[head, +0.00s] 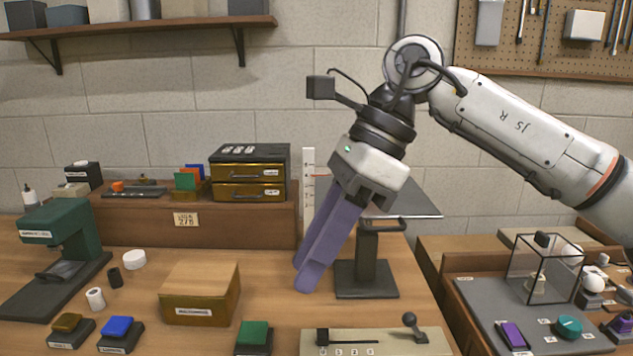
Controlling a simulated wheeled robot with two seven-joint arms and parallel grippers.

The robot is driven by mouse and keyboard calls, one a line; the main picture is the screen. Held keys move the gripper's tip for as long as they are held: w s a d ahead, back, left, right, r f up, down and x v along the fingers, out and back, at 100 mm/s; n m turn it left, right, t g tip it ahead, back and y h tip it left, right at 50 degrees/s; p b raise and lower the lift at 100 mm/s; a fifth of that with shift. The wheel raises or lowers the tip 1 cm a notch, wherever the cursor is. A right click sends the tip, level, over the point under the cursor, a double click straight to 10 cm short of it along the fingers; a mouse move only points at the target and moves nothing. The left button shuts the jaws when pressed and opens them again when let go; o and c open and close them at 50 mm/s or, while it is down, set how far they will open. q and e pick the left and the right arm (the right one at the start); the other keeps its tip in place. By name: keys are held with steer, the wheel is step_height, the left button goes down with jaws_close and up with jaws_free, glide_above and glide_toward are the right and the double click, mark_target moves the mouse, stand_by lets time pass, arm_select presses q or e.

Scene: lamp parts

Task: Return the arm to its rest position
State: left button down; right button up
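My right arm (530,125) comes in from the right edge, raised above the workbench and bent down at the wrist. My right gripper (303,279) points down and to the left, with two long purple fingers. The fingers lie side by side with no gap showing, and nothing is seen between them. The tips hang in front of the bench's back area, left of a dark metal stand (367,278) and partly in front of the white upright scale (308,180). Whether they touch anything is not clear. My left arm and gripper are out of view.
A wooden box (200,293), a green press (62,240) and a slider panel (375,343) stand on the bench (130,338). A drawer unit (250,172) sits on the raised ledge behind. A glass case (545,270) stands at right, below my forearm. Open air surrounds the arm.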

steer(key=s+a+f+m+g+y, duration=0.1)
steer(key=s+a+m+g+y, duration=0.15)
steer(key=a+y, duration=0.35)
steer(key=s+a+f+m+g+y, duration=0.1)
steer(key=s+a+m+g+y, duration=0.1)
steer(key=s+a+m+y, duration=0.3)
steer(key=w+d+f+m+t+h, duration=0.1)
steer(key=w+d+f+m+t, duration=0.6)
steer(key=m+t, duration=0.6)
steer(key=w+d+f+m+t+h, duration=0.1)
steer(key=w+d+f+m+t, duration=0.6)
steer(key=m, duration=1)
steer(key=s+d+f+m+t+h, duration=0.1)
steer(key=d+f+m+h, duration=0.15)
steer(key=f, duration=0.35)
steer(key=s+d+f+m+t+h, duration=0.1)
steer(key=s+f+m+t+h, duration=0.1)
steer(key=f+m+h, duration=0.35)
steer(key=s+d+f+m+g+h, duration=0.2)
steer(key=s+d+f+m+g, duration=0.1)
steer(key=s+f, duration=0.7)
steer(key=s+d+f+m+g+h, duration=0.2)
steer(key=s+d+f+m+g, duration=0.2)
steer(key=s+d+f, duration=0.4)
steer(key=s+f+g, duration=0.1)
steer(key=s+f, duration=0.2)
steer(key=f, duration=0.3)
steer(key=shift+s+f, duration=0.15)
